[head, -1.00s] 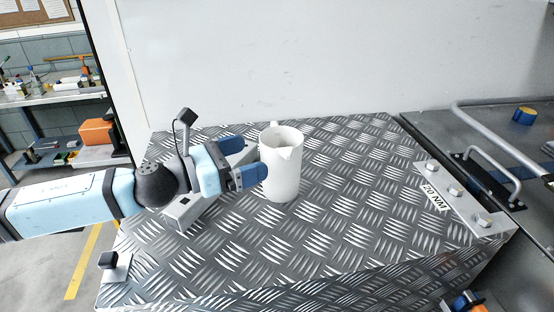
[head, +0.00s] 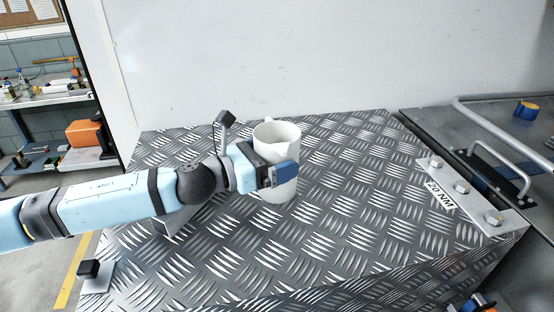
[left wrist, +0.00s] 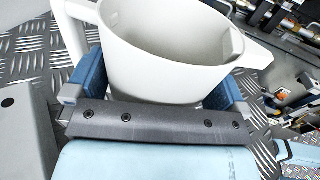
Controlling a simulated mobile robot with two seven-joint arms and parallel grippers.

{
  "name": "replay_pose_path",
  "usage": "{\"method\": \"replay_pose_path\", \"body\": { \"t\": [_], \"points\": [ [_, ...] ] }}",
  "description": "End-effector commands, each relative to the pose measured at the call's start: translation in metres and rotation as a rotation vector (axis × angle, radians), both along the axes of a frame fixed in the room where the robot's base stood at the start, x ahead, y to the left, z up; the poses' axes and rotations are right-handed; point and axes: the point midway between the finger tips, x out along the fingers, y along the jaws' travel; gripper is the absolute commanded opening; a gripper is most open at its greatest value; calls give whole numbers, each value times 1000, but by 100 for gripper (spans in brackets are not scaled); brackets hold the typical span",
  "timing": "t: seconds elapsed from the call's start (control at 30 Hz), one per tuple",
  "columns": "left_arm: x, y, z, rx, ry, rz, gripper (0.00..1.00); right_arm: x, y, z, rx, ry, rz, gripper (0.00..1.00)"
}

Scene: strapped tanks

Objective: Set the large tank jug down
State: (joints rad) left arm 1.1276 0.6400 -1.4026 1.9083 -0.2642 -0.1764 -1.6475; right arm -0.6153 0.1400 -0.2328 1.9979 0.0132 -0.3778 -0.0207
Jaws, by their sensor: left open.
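The white jug (head: 281,194) stands upright on the diamond-tread metal top (head: 345,215), its open mouth upward. My left gripper (head: 284,162) reaches it from the left, low and level, with one blue finger across the jug's near side; the far finger is hidden. In the left wrist view the jug (left wrist: 160,72) sits between the two blue fingers, one on each side, close to the palm. The jaws are open around it. The wrist view cuts off part of the jug, and I cannot tell whether either finger touches it.
A grey block (head: 170,224) lies under my left forearm. A bolted plate marked "20 NM" (head: 440,193) is at the right edge, with a metal handle (head: 500,160) beyond. A white wall (head: 330,60) rises behind. The tread top right of the jug is clear.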

Motion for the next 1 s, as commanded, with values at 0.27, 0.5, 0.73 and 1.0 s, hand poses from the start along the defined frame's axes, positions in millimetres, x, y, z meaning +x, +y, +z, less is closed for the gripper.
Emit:
{"method": "replay_pose_path", "body": {
  "t": [0.27,0.5,0.73,1.0],
  "points": [
    [1,0,0,0,0,1,88,-1,-1,-4,-2,7,-1,74],
    [1,0,0,0,-1,1,55,-1,1,-4,-1,7,2,74],
    [1,0,4,1,-3,1,55,-1,2,-2,1,3,3,74],
    [1,0,36,1,-8,1,55,0,2,2,2,-1,2,74]
  ]
}}
